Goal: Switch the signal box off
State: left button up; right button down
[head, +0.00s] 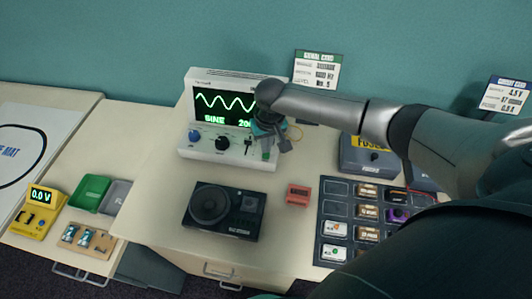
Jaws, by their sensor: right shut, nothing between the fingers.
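The signal box (185,128) is a white instrument against the back wall. Its dark screen is lit with a green wave, the word SINE and a number partly covered by my arm. Its sloped front has a blue knob (194,135), a black knob (222,143) and small controls farther right. My right gripper (266,146) is shut and empty, over the right end of the box's front panel. It hides the panel's right part, and I cannot tell whether it touches a switch. My left gripper is out of view.
A black speaker unit (223,210) and a small red display (298,194) stand in front. A dark parts tray (333,226) and a grey fuse box (368,163) lie right. A yellow meter (42,210) is far left. A sign card (316,72) stands behind.

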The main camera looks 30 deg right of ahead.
aim_at(266, 155)
jog(key=shift+f+b, duration=0.4)
jog(key=shift+f, duration=0.4)
dwell(0.4)
jog(key=shift+r, duration=0.1)
notch_tip(266, 155, up, 10)
jog(key=p, duration=0.9)
dwell(0.4)
dwell(0.4)
